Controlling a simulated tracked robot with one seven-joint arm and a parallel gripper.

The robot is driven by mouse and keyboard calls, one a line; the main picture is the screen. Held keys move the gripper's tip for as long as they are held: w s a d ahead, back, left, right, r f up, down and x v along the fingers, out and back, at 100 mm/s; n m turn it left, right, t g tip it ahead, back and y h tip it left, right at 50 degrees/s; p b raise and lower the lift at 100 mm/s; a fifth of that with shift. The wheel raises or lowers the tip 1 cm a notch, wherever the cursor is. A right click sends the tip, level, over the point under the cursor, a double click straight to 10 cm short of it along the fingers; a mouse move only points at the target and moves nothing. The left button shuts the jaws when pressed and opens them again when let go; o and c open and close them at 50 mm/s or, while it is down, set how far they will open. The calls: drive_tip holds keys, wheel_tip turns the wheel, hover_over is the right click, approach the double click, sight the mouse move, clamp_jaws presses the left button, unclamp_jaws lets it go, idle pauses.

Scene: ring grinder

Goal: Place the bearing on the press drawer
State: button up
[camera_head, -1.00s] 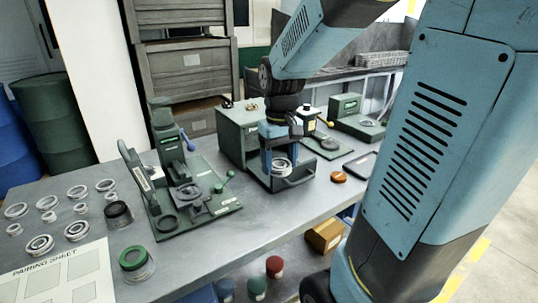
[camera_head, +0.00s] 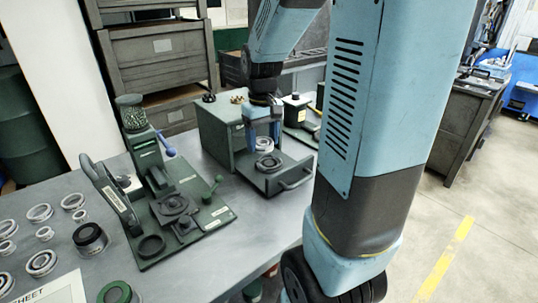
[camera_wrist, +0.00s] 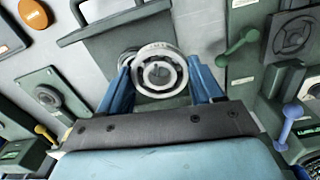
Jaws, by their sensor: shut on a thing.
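My gripper (camera_head: 263,138) is shut on the bearing (camera_head: 264,144), a pale metal ring with an inner race. The bearing also shows between the blue fingertips in the wrist view (camera_wrist: 160,72). The green-grey press drawer (camera_head: 291,170) is pulled out of its box-shaped housing, with its bar handle at the front. My gripper and the bearing are over the drawer. A round part (camera_head: 268,163) lies on the drawer floor below and slightly forward of the bearing. The exact gap beneath the bearing is hard to judge.
A green fixture (camera_head: 175,205) with a lever stands left of the press. Several loose rings (camera_head: 40,212) and a dark cup (camera_head: 90,238) lie farther left. In the wrist view, an orange disc (camera_wrist: 33,14) lies beyond the drawer. Bare table lies in front of the fixture.

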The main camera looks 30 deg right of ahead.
hover_over(269, 162)
drive_tip(key=s, duration=0.1)
drive_tip(key=f, duration=0.6)
drive_tip(key=shift+a, duration=0.4)
drive_tip(key=shift+w+d+f, duration=0.35)
drive_tip(key=shift+w+f, duration=0.1)
drive_tip(key=shift+f, duration=1.75)
drive_tip(key=o, duration=1.3)
drive_tip(key=shift+o, duration=0.2)
